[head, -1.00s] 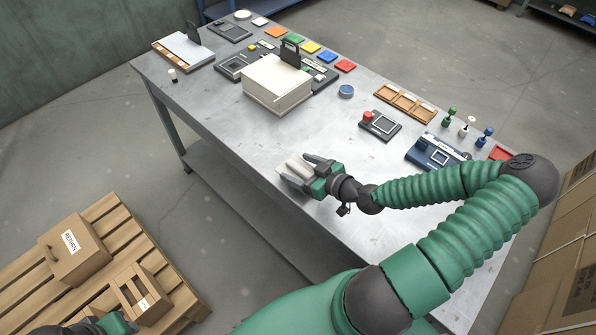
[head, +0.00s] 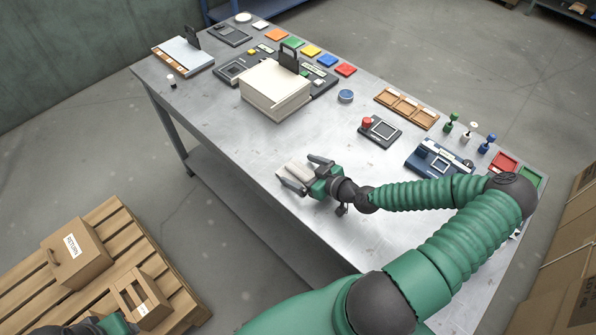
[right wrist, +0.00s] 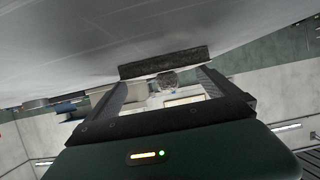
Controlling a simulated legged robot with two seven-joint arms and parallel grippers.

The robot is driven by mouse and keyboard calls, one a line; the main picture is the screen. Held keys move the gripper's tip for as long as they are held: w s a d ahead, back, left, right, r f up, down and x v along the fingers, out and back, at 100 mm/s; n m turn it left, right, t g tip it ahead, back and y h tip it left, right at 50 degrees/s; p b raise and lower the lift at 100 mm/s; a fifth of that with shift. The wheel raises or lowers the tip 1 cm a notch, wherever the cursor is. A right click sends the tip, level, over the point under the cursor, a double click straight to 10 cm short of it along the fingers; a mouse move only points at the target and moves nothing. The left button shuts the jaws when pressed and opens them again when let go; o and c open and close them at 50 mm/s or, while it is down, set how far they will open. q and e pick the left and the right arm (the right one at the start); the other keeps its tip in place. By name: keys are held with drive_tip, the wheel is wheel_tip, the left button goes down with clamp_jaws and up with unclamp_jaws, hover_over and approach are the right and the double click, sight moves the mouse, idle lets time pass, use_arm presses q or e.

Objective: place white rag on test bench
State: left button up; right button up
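The white rag (head: 293,171), a small folded pale block, lies on the grey metal test bench (head: 235,150) near its front edge. My right gripper (head: 305,174) is around it with fingers spread, one on each side. In the right wrist view the two fingers (right wrist: 165,88) stand wide apart, and a dark, shaded slab with a thin pale edge (right wrist: 163,64) shows beyond them against the bench. A small part of my left gripper (head: 112,325) shows at the bottom left; its fingers are hidden.
A white box-like stack (head: 275,90) stands behind the rag. A device with a red knob (head: 380,130), a blue device (head: 440,158), wooden trays (head: 405,108) and coloured tiles (head: 311,50) line the back. A pallet with cartons (head: 78,250) is at lower left. Bench around the rag is clear.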

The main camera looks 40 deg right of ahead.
sight(302, 171)
drive_tip(key=shift+d+f, duration=0.1)
drive_tip(key=shift+d, duration=0.2)
drive_tip(key=shift+s+a+r, duration=0.15)
drive_tip(key=shift+a+r, duration=0.15)
drive_tip(key=shift+a, duration=0.05)
drive_tip(key=v, duration=0.6)
drive_tip(key=shift+a+r, duration=0.1)
drive_tip(key=v, duration=0.2)
drive_tip(key=p+v, duration=0.1)
drive_tip(key=v, duration=0.2)
drive_tip(key=shift+d+r, duration=0.1)
drive_tip(key=shift+d, duration=0.1)
drive_tip(key=shift+s+p, duration=0.25)
drive_tip(key=shift+p, duration=0.05)
use_arm(q)
drive_tip(key=shift+r, duration=0.75)
use_arm(e)
drive_tip(key=shift+a, duration=0.1)
drive_tip(key=shift+a, duration=0.1)
